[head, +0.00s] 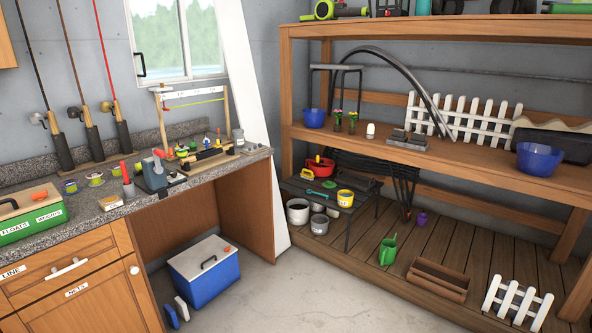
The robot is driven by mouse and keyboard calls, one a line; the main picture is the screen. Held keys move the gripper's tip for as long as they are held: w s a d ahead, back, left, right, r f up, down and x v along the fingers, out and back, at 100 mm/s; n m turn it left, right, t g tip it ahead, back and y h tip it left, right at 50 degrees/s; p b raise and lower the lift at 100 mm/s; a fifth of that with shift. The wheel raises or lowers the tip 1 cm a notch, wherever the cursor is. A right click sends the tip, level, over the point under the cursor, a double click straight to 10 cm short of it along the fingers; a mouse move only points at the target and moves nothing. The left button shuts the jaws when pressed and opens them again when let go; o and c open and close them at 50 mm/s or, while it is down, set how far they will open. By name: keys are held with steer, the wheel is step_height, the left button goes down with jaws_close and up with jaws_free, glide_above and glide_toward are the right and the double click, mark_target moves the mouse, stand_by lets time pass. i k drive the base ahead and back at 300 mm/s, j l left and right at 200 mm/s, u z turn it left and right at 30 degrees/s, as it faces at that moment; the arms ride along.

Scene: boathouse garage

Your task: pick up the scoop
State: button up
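A small teal tool with a long handle (320,195), which looks like the scoop, lies on the low dark table (299,187) under the wooden shelf. It is small in the picture, so its exact shape is hard to make out. It lies to the left of a yellow pot (345,198) and in front of a red container (320,168). My gripper is not in view, and nothing of my arm shows near the tool.
A white pot (298,211) and a grey pot (320,224) stand below the low table's front. A green watering can (388,250) and a wooden trough (438,279) are on the slatted deck. A blue cooler (204,272) stands left; the concrete floor (320,290) between is clear.

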mark_target(309, 191)
steer(key=i+u, duration=0.1)
steer(key=i, duration=2.4)
steer(key=i+z, duration=0.1)
steer(key=i, duration=0.4)
steer(key=i+j+z, duration=0.15)
steer(key=i, duration=0.4)
steer(key=i+j+z, duration=0.1)
steer(key=i, duration=0.4)
steer(key=i+j+z, duration=0.15)
steer(key=i, duration=0.35)
steer(key=i+j+z, duration=0.1)
steer(key=i+j, duration=0.15)
steer(key=i, duration=0.25)
